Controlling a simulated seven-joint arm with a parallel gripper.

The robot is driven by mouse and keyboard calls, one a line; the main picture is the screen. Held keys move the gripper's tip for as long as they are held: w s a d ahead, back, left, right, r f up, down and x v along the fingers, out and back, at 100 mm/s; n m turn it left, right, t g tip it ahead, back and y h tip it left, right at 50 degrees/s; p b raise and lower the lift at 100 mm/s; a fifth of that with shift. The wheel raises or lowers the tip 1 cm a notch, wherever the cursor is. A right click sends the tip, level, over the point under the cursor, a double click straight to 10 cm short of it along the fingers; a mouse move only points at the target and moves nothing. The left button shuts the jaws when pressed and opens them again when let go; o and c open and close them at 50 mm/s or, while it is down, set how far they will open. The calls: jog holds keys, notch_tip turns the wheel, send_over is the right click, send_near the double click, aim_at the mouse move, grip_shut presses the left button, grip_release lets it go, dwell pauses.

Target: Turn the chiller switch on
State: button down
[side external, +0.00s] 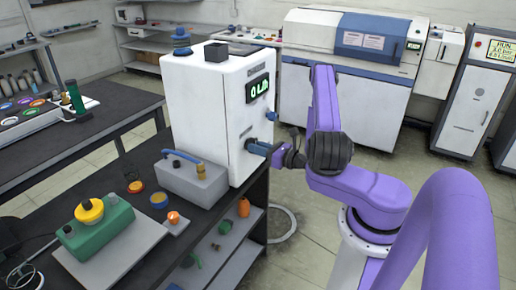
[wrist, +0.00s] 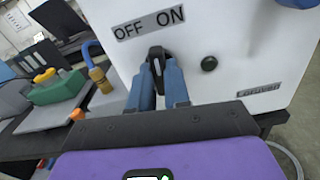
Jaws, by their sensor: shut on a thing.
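The chiller (side external: 205,115) is a white box on a dark bench, with a lit green display (side external: 258,88) on its front. In the wrist view, its white front panel (wrist: 235,45) carries an OFF and ON label (wrist: 149,22). The black chiller switch (wrist: 156,53) is a small knob just below this label. My gripper (wrist: 158,68) is shut on the switch, with one blue finger on each side. In the side external view, my gripper (side external: 262,148) reaches the front panel from the right. I cannot tell for sure which word the knob points to.
A dark round button (wrist: 209,64) sits right of the switch. A grey box with a blue hose (side external: 192,180) stands beside the chiller. A green container with a yellow cap (side external: 95,225) stands on a pale plate at the bench front. The floor to the right is mostly clear.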

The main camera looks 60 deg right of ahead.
jog(key=shift+m, duration=3.8)
jog(key=c, duration=1.1)
grip_release()
jog(key=s, duration=1.7)
jog(key=shift+s, duration=0.2)
